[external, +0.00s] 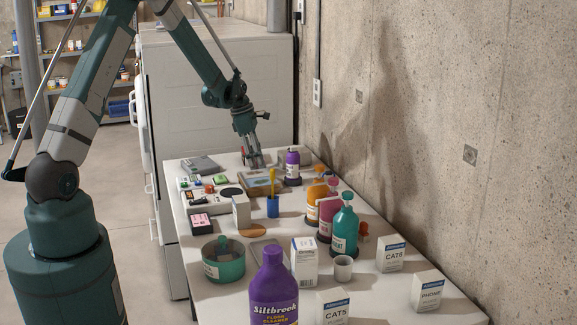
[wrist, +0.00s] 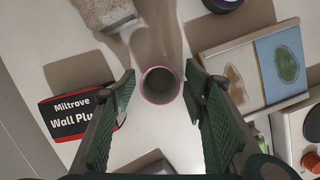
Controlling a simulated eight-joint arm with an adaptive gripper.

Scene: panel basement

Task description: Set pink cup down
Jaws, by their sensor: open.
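The pink cup (wrist: 160,86) shows from above in the wrist view, with a thin pink rim and a grey inside. It looks upright over the white tabletop. My gripper (wrist: 160,74) is open, with one green finger on each side of the cup and a small gap at each side. Whether the cup's base rests on the table is hard to tell from above. In the external view my gripper (external: 254,162) points down at the far end of the table, and the cup cannot be made out there.
A Wall Plug box (wrist: 75,116) lies left of the cup, and a two-panel board (wrist: 205,58) lies right. A bag (wrist: 105,12) is above it in the wrist view. A purple bottle (external: 292,168) stands near my gripper. The table's (external: 200,284) near half holds bottles and boxes.

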